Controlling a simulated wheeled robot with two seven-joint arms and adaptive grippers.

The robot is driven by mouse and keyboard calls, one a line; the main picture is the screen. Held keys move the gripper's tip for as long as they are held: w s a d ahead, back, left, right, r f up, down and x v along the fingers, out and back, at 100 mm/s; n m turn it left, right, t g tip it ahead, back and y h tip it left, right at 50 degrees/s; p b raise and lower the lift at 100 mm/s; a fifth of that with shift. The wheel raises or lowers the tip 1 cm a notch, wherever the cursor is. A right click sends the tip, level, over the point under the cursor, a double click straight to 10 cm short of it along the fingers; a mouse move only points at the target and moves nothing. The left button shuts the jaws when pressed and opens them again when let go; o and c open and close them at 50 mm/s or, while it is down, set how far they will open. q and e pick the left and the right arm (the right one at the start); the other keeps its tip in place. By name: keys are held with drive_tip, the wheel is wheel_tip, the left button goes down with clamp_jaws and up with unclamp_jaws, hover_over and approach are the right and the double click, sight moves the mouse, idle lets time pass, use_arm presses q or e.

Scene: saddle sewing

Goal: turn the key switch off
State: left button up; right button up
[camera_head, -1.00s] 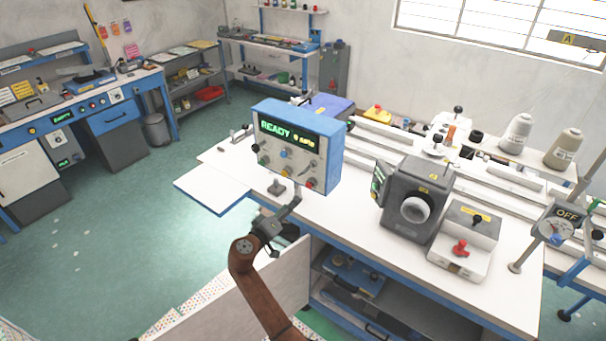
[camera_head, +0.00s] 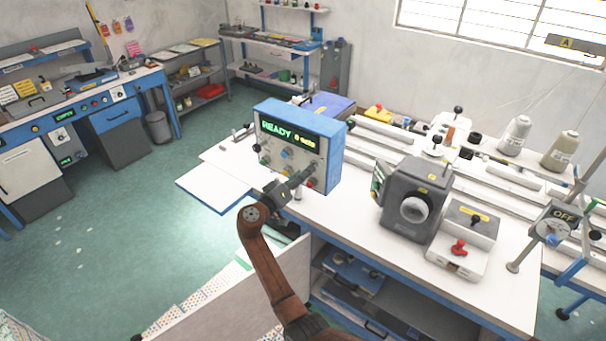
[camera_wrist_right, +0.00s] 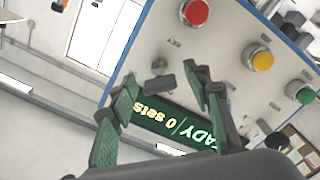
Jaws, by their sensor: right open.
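The blue control box (camera_head: 333,150) stands on the white bench with a grey front panel and a lit green READY display (camera_head: 277,128). In the right wrist view the panel (camera_wrist_right: 215,30) appears upside down, with a KEY label. A small dark part, seemingly the key switch (camera_wrist_right: 158,64), shows beside that label, close to one fingertip. I cannot tell its turned position. My right gripper (camera_head: 303,178) is in front of the lower panel. In the head view the gripper hides part of the panel. My left gripper is out of view.
Red (camera_wrist_right: 195,12), yellow (camera_wrist_right: 260,58) and green (camera_wrist_right: 301,91) buttons sit near the fingers on the panel. A dark grey machine (camera_head: 415,200) and a box with a red knob (camera_head: 459,248) stand right on the bench.

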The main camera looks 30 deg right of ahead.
drive_tip(key=c, duration=1.2)
drive_tip(key=shift+o, duration=0.2)
drive_tip(key=shift+n, duration=0.3)
drive_tip(key=n+p, duration=0.1)
drive_tip(key=n, duration=0.2)
drive_tip(key=shift+r, duration=0.15)
drive_tip(key=n+p, duration=0.3)
drive_tip(key=n, duration=0.1)
drive_tip(key=shift+r+n, duration=0.1)
drive_tip(key=shift+n, duration=0.2)
drive_tip(key=n+p, duration=0.5)
drive_tip(key=n, duration=0.1)
drive_tip(key=shift+n+p, duration=1.25)
drive_tip(key=shift+n, duration=0.55)
